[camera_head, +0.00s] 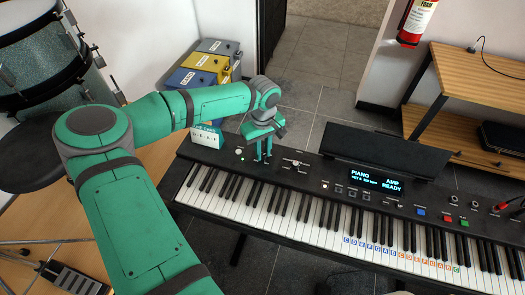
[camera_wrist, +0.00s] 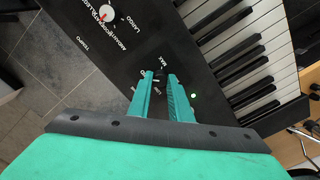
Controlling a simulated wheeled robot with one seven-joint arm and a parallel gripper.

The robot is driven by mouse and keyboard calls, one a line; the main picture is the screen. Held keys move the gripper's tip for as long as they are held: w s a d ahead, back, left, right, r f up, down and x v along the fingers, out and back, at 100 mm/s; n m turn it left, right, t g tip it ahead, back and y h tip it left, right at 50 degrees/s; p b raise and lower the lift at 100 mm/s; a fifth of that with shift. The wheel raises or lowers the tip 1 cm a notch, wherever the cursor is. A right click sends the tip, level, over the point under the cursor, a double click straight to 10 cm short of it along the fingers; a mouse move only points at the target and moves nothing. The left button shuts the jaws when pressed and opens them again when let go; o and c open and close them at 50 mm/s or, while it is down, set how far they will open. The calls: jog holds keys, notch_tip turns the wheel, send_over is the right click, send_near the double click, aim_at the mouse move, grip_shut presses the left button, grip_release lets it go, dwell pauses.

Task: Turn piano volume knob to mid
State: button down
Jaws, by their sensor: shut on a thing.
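The piano (camera_head: 370,225) is a long black keyboard with a lit display reading PIANO and AMP READY. My gripper (camera_head: 262,160) points down at its control panel, left of the display. In the wrist view my gripper (camera_wrist: 160,78) has its two green fingers around a small dark volume knob (camera_wrist: 159,76), with MAX lettering beyond it and more lettering between the fingers. The fingers are shut on the knob. The knob's pointer is too small and too covered to read. In the head view the gripper hides the knob.
A tempo knob (camera_wrist: 106,13) with a red pointer sits beside the volume knob; it also shows in the head view (camera_head: 296,163). A green light (camera_wrist: 194,96) glows close to the right finger. A small sign box (camera_head: 207,134) stands at the piano's left end.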

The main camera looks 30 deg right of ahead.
aim_at(263, 155)
jog(key=shift+s+d+r, duration=0.1)
dwell(0.3)
jog(key=c, duration=1.6)
grip_release()
notch_tip(263, 155, up, 11)
jog(key=shift+f, duration=0.15)
